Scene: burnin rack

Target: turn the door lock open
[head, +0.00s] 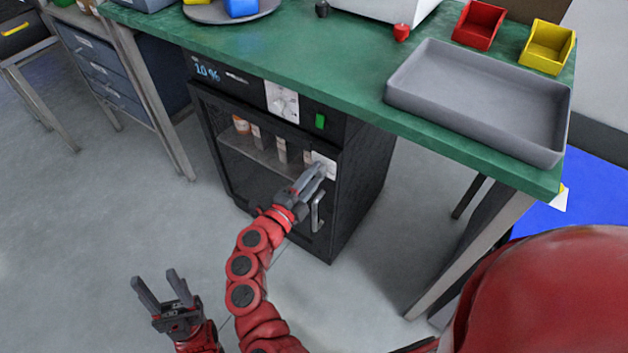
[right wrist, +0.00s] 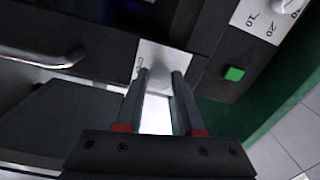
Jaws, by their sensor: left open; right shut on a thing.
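A black cabinet (head: 356,170) with a glass door stands under the green bench. The door lock has a white plate (head: 329,161) at the door's upper right corner; the plate also shows in the right wrist view (right wrist: 152,52). My right gripper (head: 319,168) is at the plate, shut on the light-coloured lock knob (right wrist: 160,75) between its fingertips. The fingers partly hide the knob, so its exact angle cannot be told. The door looks closed. My left gripper (head: 158,284) is open and empty, low over the floor at the left.
The door's bar handle (head: 318,212) is just below the right gripper. A green button (head: 320,121) and a white dial panel (head: 282,101) are above the door. A grey tray (head: 480,95) lies on the bench (head: 300,65). The floor before the cabinet is clear.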

